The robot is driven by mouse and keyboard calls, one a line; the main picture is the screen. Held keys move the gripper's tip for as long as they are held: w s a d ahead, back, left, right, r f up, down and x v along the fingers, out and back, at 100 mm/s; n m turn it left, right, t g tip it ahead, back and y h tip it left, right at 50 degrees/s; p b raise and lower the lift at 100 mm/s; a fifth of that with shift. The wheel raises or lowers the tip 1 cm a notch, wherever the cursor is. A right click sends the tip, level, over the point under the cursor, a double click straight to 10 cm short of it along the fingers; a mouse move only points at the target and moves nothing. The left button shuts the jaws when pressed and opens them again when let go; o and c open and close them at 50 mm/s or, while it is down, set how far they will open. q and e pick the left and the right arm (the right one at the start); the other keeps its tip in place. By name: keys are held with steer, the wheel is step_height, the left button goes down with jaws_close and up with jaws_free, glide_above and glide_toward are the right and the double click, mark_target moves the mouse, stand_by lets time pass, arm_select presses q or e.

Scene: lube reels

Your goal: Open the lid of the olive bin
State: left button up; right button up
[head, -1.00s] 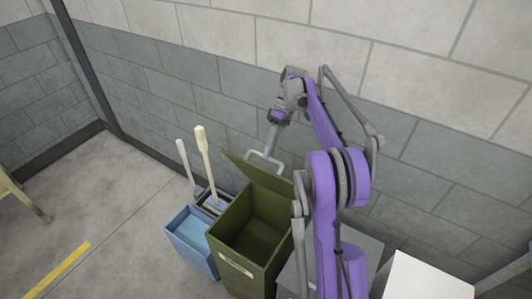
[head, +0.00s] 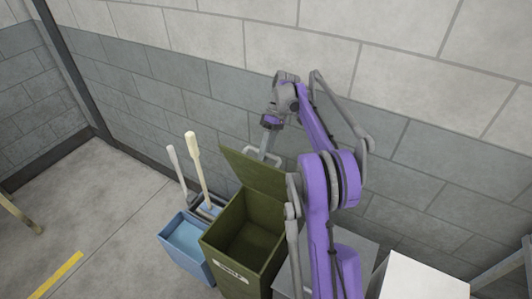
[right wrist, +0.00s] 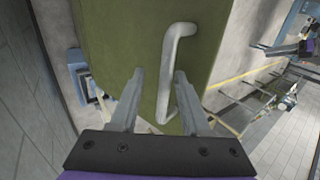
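The olive bin (head: 237,271) stands open on the floor near the wall, its dark inside showing. Its lid (head: 250,172) is raised at the back, close to upright and tilted slightly. A pale handle (head: 262,154) is fixed to the lid's outer face; it also shows in the right wrist view (right wrist: 171,75). My right gripper (head: 264,149) is behind the lid at this handle. In the right wrist view its two fingers (right wrist: 159,76) are apart, with the handle between them; firm contact is not visible.
A blue bucket (head: 186,246) with two upright long handles (head: 195,165) stands close left of the bin. Grey (head: 355,246) and white (head: 425,280) boxes are to the right, by my arm. The wall is close behind. Floor at the left is open.

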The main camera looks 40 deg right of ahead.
arm_select(q)
steer(key=w+r+p, duration=0.2)
steer(key=r, duration=0.1)
steer(key=shift+r, duration=0.25)
arm_select(e)
steer(key=v, duration=1)
steer(key=shift+d+r, duration=0.2)
steer(key=shift+r, duration=0.15)
arm_select(q)
steer(key=shift+s, duration=0.1)
arm_select(e)
steer(key=shift+w+a, duration=0.1)
steer(key=s+a+r+m+t+h, duration=0.1)
steer(key=s+a+t+h, duration=0.15)
steer(key=a, duration=0.55)
steer(key=s+a+m+t+h, duration=0.1)
steer(key=s+a+m+h, duration=0.15)
steer(key=a, duration=0.65)
arm_select(q)
steer(key=shift+d, duration=0.15)
arm_select(e)
steer(key=s+a+f+t, duration=0.2)
steer(key=s+a+f, duration=0.3)
steer(key=s, duration=0.3)
steer(key=s+a+f+m+t+h, duration=0.1)
steer(key=s+a+f+t, duration=0.2)
steer(key=s, duration=0.6)
step_height(320, 180, down, 4)
steer(key=shift+a+r, duration=0.1)
steer(key=shift+a, duration=0.85)
